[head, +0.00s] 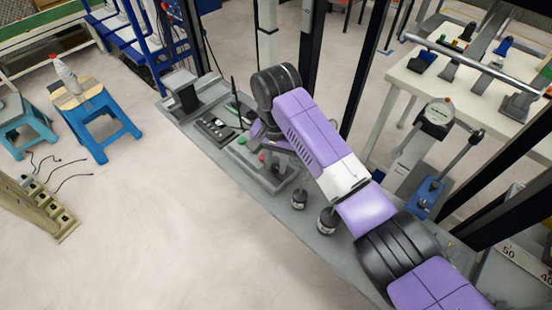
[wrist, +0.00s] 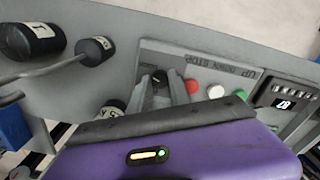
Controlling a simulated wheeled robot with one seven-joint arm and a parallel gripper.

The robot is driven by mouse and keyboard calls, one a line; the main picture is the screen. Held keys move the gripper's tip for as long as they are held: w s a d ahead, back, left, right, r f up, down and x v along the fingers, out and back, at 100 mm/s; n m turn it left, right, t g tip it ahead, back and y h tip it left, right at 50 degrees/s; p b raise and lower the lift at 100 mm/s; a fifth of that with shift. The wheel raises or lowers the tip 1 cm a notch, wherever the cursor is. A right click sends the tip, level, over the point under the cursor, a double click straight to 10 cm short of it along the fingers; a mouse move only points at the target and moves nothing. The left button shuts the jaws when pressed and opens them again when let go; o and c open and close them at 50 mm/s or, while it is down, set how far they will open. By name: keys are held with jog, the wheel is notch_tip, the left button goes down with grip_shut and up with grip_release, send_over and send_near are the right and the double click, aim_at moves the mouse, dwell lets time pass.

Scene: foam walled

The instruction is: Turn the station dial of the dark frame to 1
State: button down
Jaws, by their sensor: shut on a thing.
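In the wrist view, my gripper (wrist: 161,74) reaches onto a grey control panel (wrist: 210,68). Its two grey fingers are shut on a small black knob, the station dial (wrist: 159,79), one finger on each side. The dial's pointer and numbers cannot be read here. In the head view, my purple arm covers the dial and most of the gripper. The panel (head: 240,150) shows there beside the arm, on a long grey bench among the black uprights of the dark frame (head: 309,45).
Black labelled cylinders (wrist: 32,40) stand to the left. A blue stool (head: 95,120) with a bottle stands across open floor. A white table (head: 470,85) is at upper right.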

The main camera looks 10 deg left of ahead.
aim_at(276, 167)
jog(key=n+p, duration=0.3)
jog(key=n, duration=0.2)
jog(key=shift+r+n+p, duration=0.2)
jog(key=shift+n+p, duration=0.1)
jog(key=shift+p, duration=0.05)
jog(key=n+p, duration=0.2)
jog(key=n, duration=0.4)
jog(key=shift+f, duration=0.1)
jog(key=n+p, duration=0.1)
jog(key=n, duration=0.4)
jog(key=shift+n, duration=2.6)
jog(key=c, duration=1.5)
grip_release()
jog(key=shift+r, duration=3.85)
